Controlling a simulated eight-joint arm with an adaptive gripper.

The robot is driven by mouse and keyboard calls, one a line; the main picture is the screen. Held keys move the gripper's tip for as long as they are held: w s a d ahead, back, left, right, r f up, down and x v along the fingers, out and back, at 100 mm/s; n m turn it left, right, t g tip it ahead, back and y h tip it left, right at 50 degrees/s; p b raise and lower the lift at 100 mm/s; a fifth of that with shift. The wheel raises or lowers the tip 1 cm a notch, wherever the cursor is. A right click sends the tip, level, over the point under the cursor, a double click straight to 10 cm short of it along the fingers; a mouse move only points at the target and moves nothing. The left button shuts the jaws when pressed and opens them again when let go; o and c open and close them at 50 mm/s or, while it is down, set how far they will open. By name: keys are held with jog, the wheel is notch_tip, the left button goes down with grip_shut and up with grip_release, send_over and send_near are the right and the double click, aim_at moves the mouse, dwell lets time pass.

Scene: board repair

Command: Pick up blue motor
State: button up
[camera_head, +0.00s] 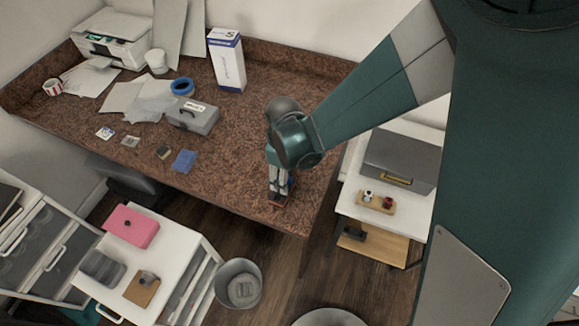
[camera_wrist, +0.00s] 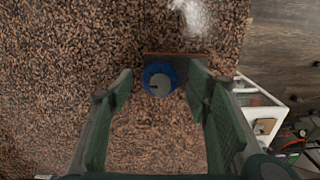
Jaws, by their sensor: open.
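The blue motor (camera_wrist: 153,69) shows in the wrist view from above as a blue round body with a grey, round top. It stands by a thin brown board or base (camera_wrist: 188,56), partly hidden beneath it. My gripper (camera_wrist: 160,73) is open, with one green finger to the left of the motor and one to the right. The motor lies between the fingertips, with a gap visible on each side. In the head view my gripper (camera_head: 280,186) points down near the table's front right corner, and it mostly hides the motor there.
The speckled brown table (camera_head: 235,135) is clear around my gripper. A grey toolbox (camera_head: 193,118), a blue tape roll (camera_head: 182,86) and a white-blue box (camera_head: 228,62) stand further back left. A blue flat item (camera_head: 184,161) lies near the front edge. A white side table (camera_head: 345,200) stands right.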

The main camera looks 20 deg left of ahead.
jog(key=shift+f, duration=0.4)
jog(key=shift+c, duration=0.5)
jog(key=c, duration=1.1)
